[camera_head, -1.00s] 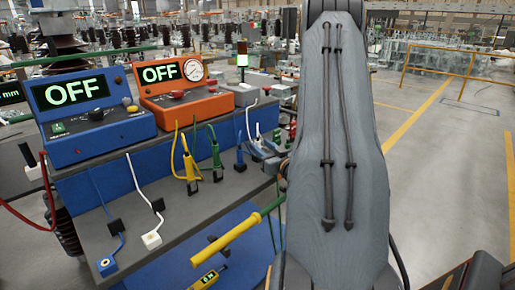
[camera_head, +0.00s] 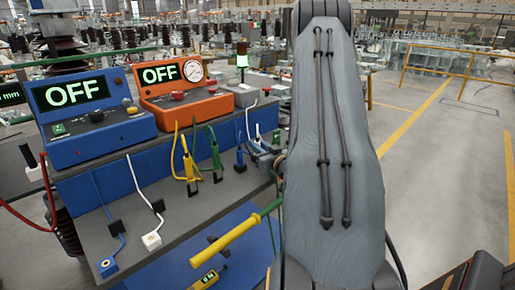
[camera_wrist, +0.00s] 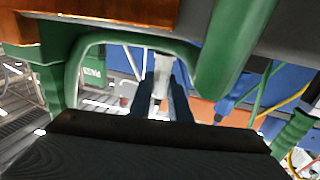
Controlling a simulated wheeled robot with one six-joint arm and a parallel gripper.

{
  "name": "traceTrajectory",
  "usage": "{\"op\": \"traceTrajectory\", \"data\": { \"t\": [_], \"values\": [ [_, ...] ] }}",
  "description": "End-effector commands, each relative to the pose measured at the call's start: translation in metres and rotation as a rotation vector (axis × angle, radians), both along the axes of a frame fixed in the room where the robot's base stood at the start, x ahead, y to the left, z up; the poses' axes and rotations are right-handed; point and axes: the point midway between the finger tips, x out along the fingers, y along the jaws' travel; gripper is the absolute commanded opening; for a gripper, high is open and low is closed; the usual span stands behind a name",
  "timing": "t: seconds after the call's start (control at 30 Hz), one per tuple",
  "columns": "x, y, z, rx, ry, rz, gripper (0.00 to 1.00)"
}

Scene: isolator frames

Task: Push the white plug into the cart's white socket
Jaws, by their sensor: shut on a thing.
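In the wrist view my gripper (camera_wrist: 163,98) has its two dark fingers shut on a slim white piece, the white plug (camera_wrist: 161,78), pointing away from the camera. Its far end lies below a green curved frame (camera_wrist: 75,62), and I cannot tell whether it touches anything there. In the head view my grey arm link hides the gripper and the plug. A small white block (camera_head: 151,241) with a white lead sits on the cart's grey top (camera_head: 190,222). I cannot tell whether it is the white socket.
A blue box (camera_head: 90,115) and an orange box (camera_head: 182,88), both reading OFF, stand at the cart's back. Yellow (camera_head: 190,165) and green (camera_head: 215,155) leads stand mid-cart. A yellow-and-green rod (camera_head: 228,243) crosses the cart's front. Open floor (camera_head: 440,190) lies right.

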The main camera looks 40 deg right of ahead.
Motion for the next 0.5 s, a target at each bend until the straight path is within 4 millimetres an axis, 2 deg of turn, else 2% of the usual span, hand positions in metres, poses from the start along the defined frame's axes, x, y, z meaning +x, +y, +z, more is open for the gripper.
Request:
{"op": "traceTrajectory", "data": {
  "t": [0.27, 0.5],
  "values": [
    [0.000, 0.000, 0.015, -0.003, -0.003, 0.000, 0.00],
    [0.000, 0.000, 0.047, -0.003, -0.002, 0.000, 0.00]
  ]
}}
